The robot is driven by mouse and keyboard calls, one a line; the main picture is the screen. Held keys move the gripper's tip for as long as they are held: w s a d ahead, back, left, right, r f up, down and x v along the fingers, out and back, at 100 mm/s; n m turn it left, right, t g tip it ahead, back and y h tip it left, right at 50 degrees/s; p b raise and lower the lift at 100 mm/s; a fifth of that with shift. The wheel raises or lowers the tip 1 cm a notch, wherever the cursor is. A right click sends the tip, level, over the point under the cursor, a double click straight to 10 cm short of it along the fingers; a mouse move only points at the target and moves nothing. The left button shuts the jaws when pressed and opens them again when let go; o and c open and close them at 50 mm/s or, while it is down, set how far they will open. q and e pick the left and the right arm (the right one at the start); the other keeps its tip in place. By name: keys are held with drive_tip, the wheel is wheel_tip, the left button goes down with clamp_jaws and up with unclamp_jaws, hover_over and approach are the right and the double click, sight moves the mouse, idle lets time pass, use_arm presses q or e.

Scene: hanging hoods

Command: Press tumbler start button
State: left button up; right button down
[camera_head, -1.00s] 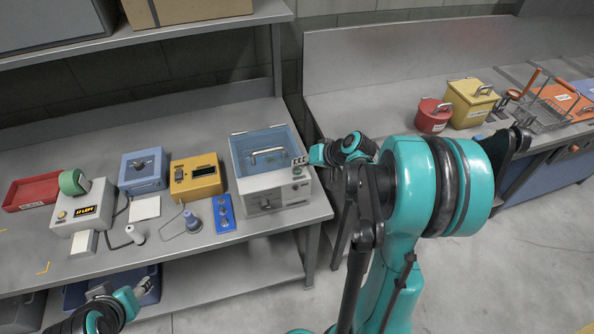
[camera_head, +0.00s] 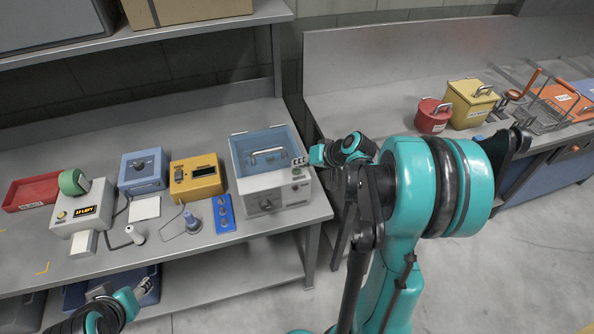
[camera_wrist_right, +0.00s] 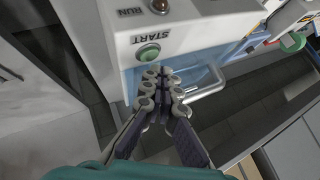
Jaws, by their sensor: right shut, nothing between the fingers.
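The tumbler (camera_head: 262,205) is a grey-white box with a clear blue lid and a handle on top, at the right end of the left bench. In the right wrist view its face carries a green button (camera_wrist_right: 149,51) labelled START and a dark reddish RUN lamp (camera_wrist_right: 160,5). My right gripper (camera_head: 299,161) is shut and empty at the tumbler's right edge. In the right wrist view its tips (camera_wrist_right: 160,73) are right beside the green button; I cannot tell whether they touch it. My left gripper (camera_head: 146,286) is low at the lower left, below the bench top.
A blue strip with buttons (camera_head: 224,214), a yellow box (camera_head: 196,177), a blue box (camera_head: 143,172) and a display unit (camera_head: 84,208) stand left of the tumbler. A red canister (camera_head: 433,117) and a yellow bin (camera_head: 470,103) stand on the right bench.

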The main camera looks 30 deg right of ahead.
sight(299, 172)
drive_tip(key=shift+f, duration=0.35)
drive_tip(key=shift+f+b, duration=0.4)
drive_tip(key=shift+b, duration=0.25)
drive_tip(key=shift+r, duration=0.1)
idle(0.5)
drive_tip(key=shift+r+p, duration=0.6)
drive_tip(key=shift+r, duration=0.15)
drive_tip(key=shift+r+p, duration=1.95)
drive_tip(key=shift+r, duration=0.55)
